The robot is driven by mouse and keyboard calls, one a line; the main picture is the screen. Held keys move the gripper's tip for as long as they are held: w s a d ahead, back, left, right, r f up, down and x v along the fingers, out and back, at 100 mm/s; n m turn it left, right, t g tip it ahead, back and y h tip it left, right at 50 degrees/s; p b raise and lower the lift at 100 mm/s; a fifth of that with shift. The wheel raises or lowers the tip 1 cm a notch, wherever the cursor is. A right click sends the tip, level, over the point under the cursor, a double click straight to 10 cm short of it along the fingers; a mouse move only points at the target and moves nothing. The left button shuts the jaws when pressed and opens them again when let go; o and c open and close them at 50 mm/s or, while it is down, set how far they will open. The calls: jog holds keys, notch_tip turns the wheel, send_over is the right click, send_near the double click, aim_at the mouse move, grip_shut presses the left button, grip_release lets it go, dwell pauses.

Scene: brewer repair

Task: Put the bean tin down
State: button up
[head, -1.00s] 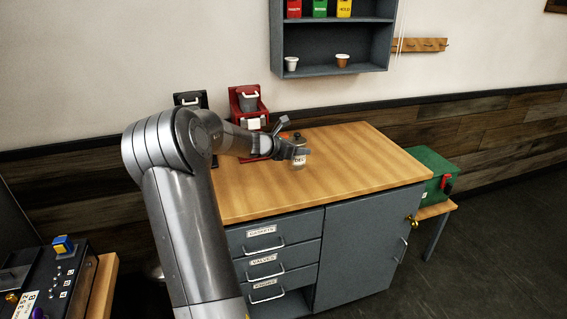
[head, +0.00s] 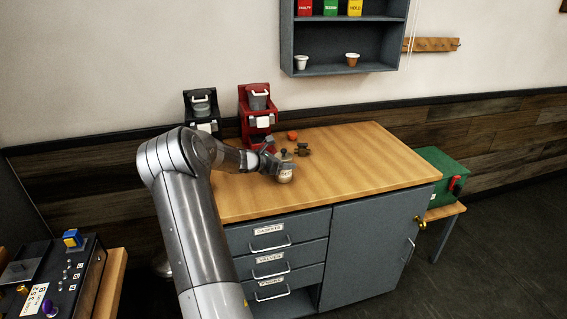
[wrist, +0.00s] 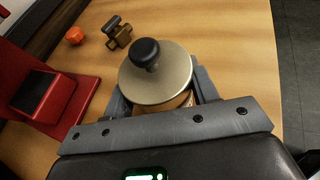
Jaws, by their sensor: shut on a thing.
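The bean tin is a small jar with a metal lid and a black knob. My gripper (head: 277,163) is shut around the tin's body, below the lid. The tin looks upright. Its base is small in view, and I cannot tell whether it touches the counter.
A red brewer (head: 256,115) and a black brewer (head: 202,115) stand at the counter's back left. An orange knob (wrist: 74,36) and a dark metal fitting (wrist: 117,33) lie behind the tin. The counter's right side is clear. A green box (head: 440,175) is beyond it.

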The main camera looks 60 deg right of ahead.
jog(key=shift+f, duration=0.1)
jog(key=o, duration=1.1)
